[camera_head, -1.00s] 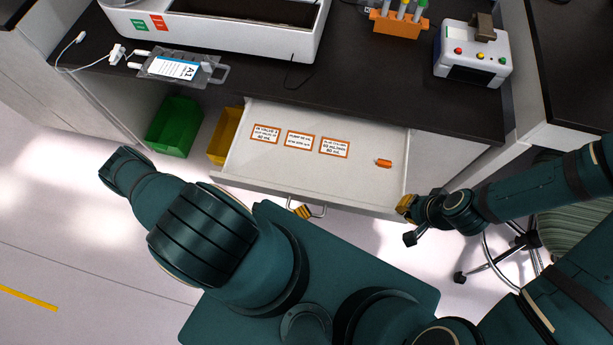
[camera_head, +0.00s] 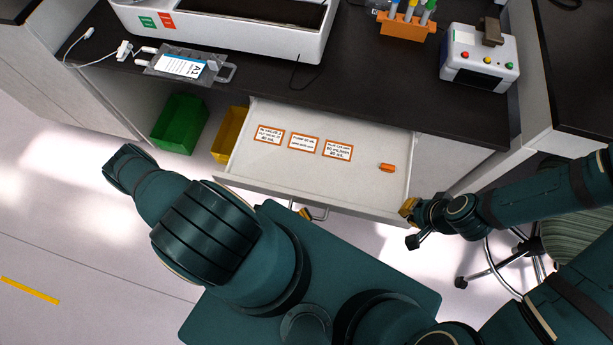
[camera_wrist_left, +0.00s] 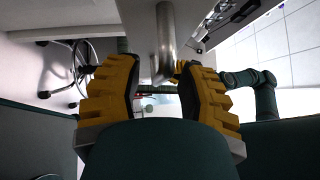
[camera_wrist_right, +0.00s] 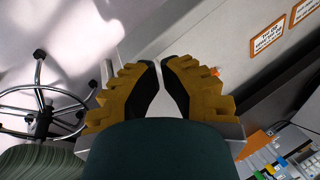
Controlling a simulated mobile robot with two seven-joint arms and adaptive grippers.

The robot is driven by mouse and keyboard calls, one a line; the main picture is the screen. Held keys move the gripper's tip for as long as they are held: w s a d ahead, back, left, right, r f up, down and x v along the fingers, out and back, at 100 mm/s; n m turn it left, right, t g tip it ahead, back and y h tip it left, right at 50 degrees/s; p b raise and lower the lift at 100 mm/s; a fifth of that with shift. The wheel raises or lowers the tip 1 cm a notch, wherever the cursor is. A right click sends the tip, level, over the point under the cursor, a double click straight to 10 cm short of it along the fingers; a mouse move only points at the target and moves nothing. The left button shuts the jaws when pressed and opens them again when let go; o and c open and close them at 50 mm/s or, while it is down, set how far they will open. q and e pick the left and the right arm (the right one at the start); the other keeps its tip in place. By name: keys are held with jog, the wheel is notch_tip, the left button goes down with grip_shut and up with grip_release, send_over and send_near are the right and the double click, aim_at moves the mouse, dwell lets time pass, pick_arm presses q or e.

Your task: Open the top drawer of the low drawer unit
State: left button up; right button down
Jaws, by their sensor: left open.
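The top drawer (camera_head: 235,176) of the low drawer unit (camera_head: 462,163) stands pulled out, its inside showing in the head view. Its bar handle (camera_head: 320,213) is on the front panel. My left gripper (camera_head: 304,213) is at this handle, mostly hidden by the drawer front and my arm. In the left wrist view the handle (camera_wrist_left: 165,38) passes between the open yellow fingers (camera_wrist_left: 160,85), with a gap on each side. My right gripper (camera_head: 408,207) is at the drawer's right front corner. In the right wrist view its fingertips (camera_wrist_right: 162,64) are close together; whether they pinch the panel is unclear.
Three orange-framed labels (camera_head: 304,143) and a small orange piece (camera_head: 387,168) lie in the drawer. Green (camera_head: 180,123) and yellow (camera_head: 229,133) bins stand left of it. The dark counter (camera_head: 350,85) above holds devices. A chair (camera_head: 575,240) stands at the right.

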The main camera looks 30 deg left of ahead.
pick_arm(q)
jog(key=v, duration=1.1)
jog(key=shift+s, duration=0.15)
jog(key=shift+a, duration=0.1)
jog(key=shift+s, duration=0.1)
